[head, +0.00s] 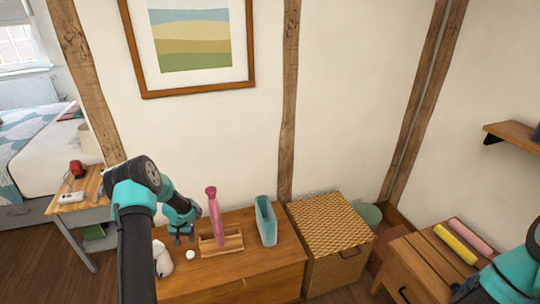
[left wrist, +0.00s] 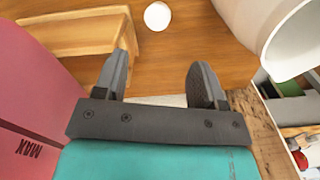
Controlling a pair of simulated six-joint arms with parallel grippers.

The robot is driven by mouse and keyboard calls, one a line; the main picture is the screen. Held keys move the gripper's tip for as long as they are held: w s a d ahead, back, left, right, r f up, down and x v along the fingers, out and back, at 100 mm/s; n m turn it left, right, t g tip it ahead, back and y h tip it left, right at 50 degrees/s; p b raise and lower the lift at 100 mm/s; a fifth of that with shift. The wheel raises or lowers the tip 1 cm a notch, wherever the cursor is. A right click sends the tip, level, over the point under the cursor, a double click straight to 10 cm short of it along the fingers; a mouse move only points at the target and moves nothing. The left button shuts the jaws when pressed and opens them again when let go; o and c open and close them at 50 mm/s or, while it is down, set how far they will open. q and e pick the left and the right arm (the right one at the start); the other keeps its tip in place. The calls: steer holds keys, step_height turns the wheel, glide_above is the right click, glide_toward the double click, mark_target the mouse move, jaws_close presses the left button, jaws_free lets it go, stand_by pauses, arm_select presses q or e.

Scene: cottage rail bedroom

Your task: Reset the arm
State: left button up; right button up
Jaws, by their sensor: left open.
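My left gripper (head: 182,239) is open and empty above the left part of the wooden dresser (head: 240,273). In the left wrist view its two dark fingers (left wrist: 163,72) stand apart with nothing between them. A white ball (left wrist: 157,16) lies on the dresser top beyond the fingertips; it also shows in the head view (head: 191,255). My right arm shows at the lower right of the head view, with a dark end (head: 466,290) near the slatted wooden stand; its finger state is unclear.
A pink bottle (head: 213,213) stands at the wooden tray (head: 233,243), right of my left gripper. A white cup-like object (head: 162,260) is to its left. A teal holder (head: 266,222) and woven hamper (head: 330,229) stand farther right. Yellow (head: 455,243) and pink (head: 470,236) rolls lie on the stand.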

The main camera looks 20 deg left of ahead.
arm_select(q)
steer(key=s+d+f+m+h, duration=0.1)
steer(key=s+d+f+h, duration=0.15)
steer(key=d, duration=0.95)
steer(key=s+d+f+h, duration=0.15)
steer(key=s+d, duration=0.25)
steer(key=d, duration=0.9)
steer(key=s+d+r, duration=0.4)
steer(key=s+d, duration=1)
steer(key=s, duration=0.1)
steer(key=w+d+r+m+t, duration=0.1)
steer(key=w+d+r, duration=0.1)
steer(key=w+r, duration=0.1)
steer(key=shift+w+d+r+m, duration=0.3)
steer(key=shift+w+r+m, duration=0.1)
steer(key=shift+w, duration=0.4)
